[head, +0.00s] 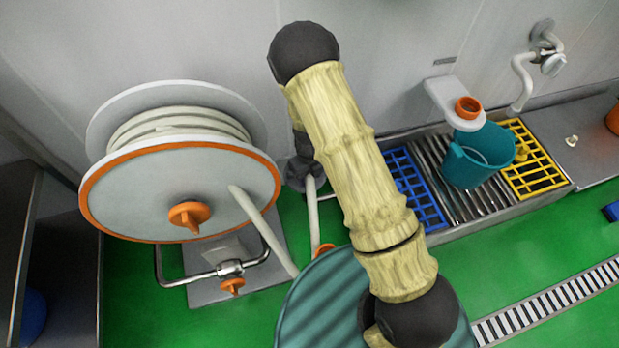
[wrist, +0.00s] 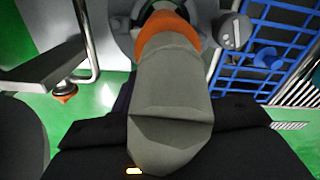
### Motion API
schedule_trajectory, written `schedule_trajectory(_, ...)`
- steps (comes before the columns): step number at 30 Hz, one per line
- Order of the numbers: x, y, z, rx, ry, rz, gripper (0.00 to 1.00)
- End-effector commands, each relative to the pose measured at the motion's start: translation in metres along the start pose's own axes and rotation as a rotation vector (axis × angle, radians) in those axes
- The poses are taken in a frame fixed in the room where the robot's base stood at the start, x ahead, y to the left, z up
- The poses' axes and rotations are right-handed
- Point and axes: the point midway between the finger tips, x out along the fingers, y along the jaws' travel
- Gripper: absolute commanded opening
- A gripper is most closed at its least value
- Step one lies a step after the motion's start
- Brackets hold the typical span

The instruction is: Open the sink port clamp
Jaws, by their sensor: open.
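My gripper (head: 303,176) is the dark end hanging down from my arm in the head view, near the wall between the hose reel and the sink. Its fingers are too small there to make out. In the wrist view, dark gripper parts fill the bottom edge. A thick grey fitting (wrist: 168,110) with an orange ring (wrist: 167,32) runs up the middle in front of them. A rounded grey part (wrist: 233,32) sits right of the ring. I cannot tell for sure which part is the sink port clamp, or whether the gripper touches the fitting.
The hose reel (head: 170,195) with an orange rim stands at the left. The sink trough (head: 480,222) lies right of my arm, with a blue grate (head: 418,190), a yellow grate (head: 533,158) and a teal jug (head: 470,165).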

Motion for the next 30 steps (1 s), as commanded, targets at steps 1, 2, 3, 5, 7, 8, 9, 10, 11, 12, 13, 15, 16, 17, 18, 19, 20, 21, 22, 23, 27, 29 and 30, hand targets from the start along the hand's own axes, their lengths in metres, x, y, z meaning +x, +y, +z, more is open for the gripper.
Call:
schedule_trajectory(1, 0.0035, -0.0001, 0.0001, 0.0, 0.0, 0.0, 0.44)
schedule_trajectory(2, 0.0039, -0.0001, 0.0002, 0.0, -0.001, 0.0, 0.44)
schedule_trajectory(3, 0.004, -0.0001, 0.0002, 0.0, -0.001, 0.0, 0.44)
schedule_trajectory(5, 0.0037, -0.0001, 0.0002, 0.0, -0.001, 0.0, 0.44)
schedule_trajectory(7, 0.0034, -0.0001, 0.0002, 0.0, -0.001, 0.0, 0.44)
schedule_trajectory(8, 0.0033, -0.0001, 0.0002, 0.0, -0.001, 0.0, 0.44)
schedule_trajectory(9, 0.0033, -0.0001, 0.0001, 0.0, -0.001, 0.0, 0.44)
schedule_trajectory(10, 0.0033, -0.0001, 0.0001, 0.0, 0.0, 0.0, 0.4)
schedule_trajectory(11, 0.0033, -0.0001, 0.0001, 0.0, 0.0, 0.0, 0.34)
schedule_trajectory(12, 0.0032, -0.0001, 0.0001, 0.0, 0.0, 0.0, 0.27)
schedule_trajectory(13, 0.0032, -0.0001, 0.0001, 0.0, 0.0, 0.0, 0.21)
schedule_trajectory(15, 0.0032, -0.0001, 0.0, 0.0, 0.0, 0.0, 0.07)
schedule_trajectory(16, 0.0032, -0.0002, 0.0, 0.0, 0.0, 0.0, 0.01)
schedule_trajectory(17, 0.0032, -0.0002, 0.0, 0.0, 0.0, 0.0, 0.0)
schedule_trajectory(18, 0.0032, -0.0002, 0.0, 0.0, 0.0, 0.0, 0.0)
schedule_trajectory(19, 0.0032, -0.0002, 0.0, 0.0, 0.0, 0.0, 0.0)
schedule_trajectory(20, 0.0031, -0.0002, 0.0, 0.0, 0.0, 0.0, 0.0)
schedule_trajectory(21, 0.0031, -0.0003, -0.0001, 0.0, 0.0, 0.0, 0.0)
schedule_trajectory(22, 0.0031, -0.0003, -0.0001, 0.001, 0.0, 0.0, 0.0)
schedule_trajectory(23, 0.003, -0.0005, -0.0002, 0.002, 0.0, 0.0, 0.0)
schedule_trajectory(27, 0.0026, -0.0026, -0.0014, 0.016, 0.0, 0.0, 0.0)
schedule_trajectory(29, 0.0023, -0.0045, -0.0024, 0.028, 0.0, 0.0, 0.0)
schedule_trajectory(30, 0.0021, -0.0058, -0.0032, 0.039, 0.0, 0.0, 0.0)
